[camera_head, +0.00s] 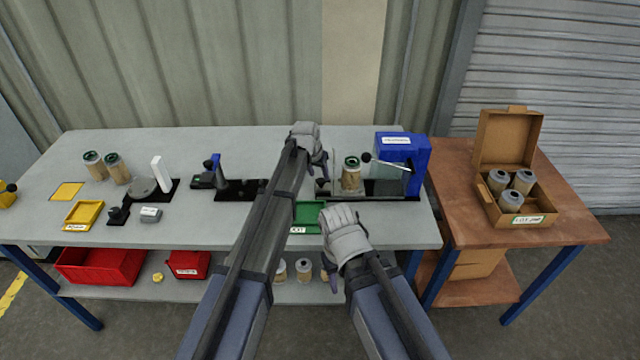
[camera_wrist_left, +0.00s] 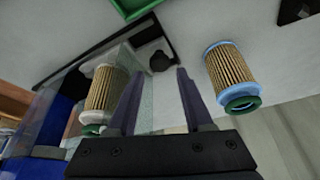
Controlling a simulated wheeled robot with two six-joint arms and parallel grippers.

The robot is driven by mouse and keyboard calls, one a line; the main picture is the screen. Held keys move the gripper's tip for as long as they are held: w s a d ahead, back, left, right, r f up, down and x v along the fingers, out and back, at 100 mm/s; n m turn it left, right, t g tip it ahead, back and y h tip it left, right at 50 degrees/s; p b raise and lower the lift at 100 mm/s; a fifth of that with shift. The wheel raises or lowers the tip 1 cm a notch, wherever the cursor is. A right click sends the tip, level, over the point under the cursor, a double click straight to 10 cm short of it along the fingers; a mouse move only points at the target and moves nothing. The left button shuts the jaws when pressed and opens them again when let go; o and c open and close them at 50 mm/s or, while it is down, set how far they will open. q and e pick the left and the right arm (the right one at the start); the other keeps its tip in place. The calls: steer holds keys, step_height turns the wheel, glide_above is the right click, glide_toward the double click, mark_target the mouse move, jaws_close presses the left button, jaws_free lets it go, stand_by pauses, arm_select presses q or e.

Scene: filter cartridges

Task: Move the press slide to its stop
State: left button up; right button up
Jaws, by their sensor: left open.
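The press (camera_head: 402,148) is a blue housing at the right of the bench, with a slanted rod ending in a black knob (camera_head: 366,157). A green-capped pleated cartridge (camera_head: 351,178) stands in front of it, beside a clear panel. My left gripper (camera_head: 319,170) is open and empty, left of that cartridge. In the left wrist view, a small black knob (camera_wrist_left: 159,62) shows between and beyond the open fingertips (camera_wrist_left: 157,74). That cartridge (camera_wrist_left: 107,92) is left of the fingers, behind the clear panel. My right gripper (camera_head: 331,268) hangs at the bench front; its jaws are unclear.
A second cartridge (camera_wrist_left: 232,75) with a blue rim and green cap is right of the left fingers. A green tray (camera_head: 307,214) lies at the bench front. Two cartridges (camera_head: 105,166) stand far left. An open carton (camera_head: 490,213) of cartridges is on the right table.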

mark_target(321, 180)
arm_select(q)
steer(key=b+x, duration=0.2)
steer(key=x, duration=0.2)
steer(key=shift+b, duration=0.35)
steer(key=shift+r, duration=0.1)
jaws_close()
stand_by(1.0)
